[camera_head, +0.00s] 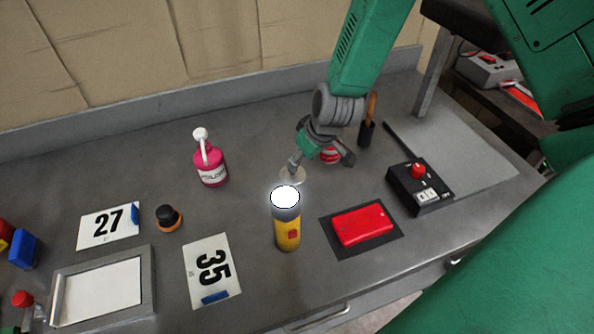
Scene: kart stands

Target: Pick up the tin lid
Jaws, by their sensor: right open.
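A small pale disc (296,178), which looks like the tin lid, lies on the grey bench behind the flashlight. My right gripper (321,163) is open above the bench. Its left fingertip is over or beside the disc and hides part of it; I cannot tell if they touch. A red tin with a pale band (330,155) sits between and behind the fingers, partly hidden by them. My left gripper is not in view.
A lit yellow flashlight (287,234) stands just in front of the disc. A pink bottle (210,165) stands left, a red box (363,224) and a black switch box (419,188) right. Number cards (212,270) and a frame (150,283) lie front left. A wall runs behind.

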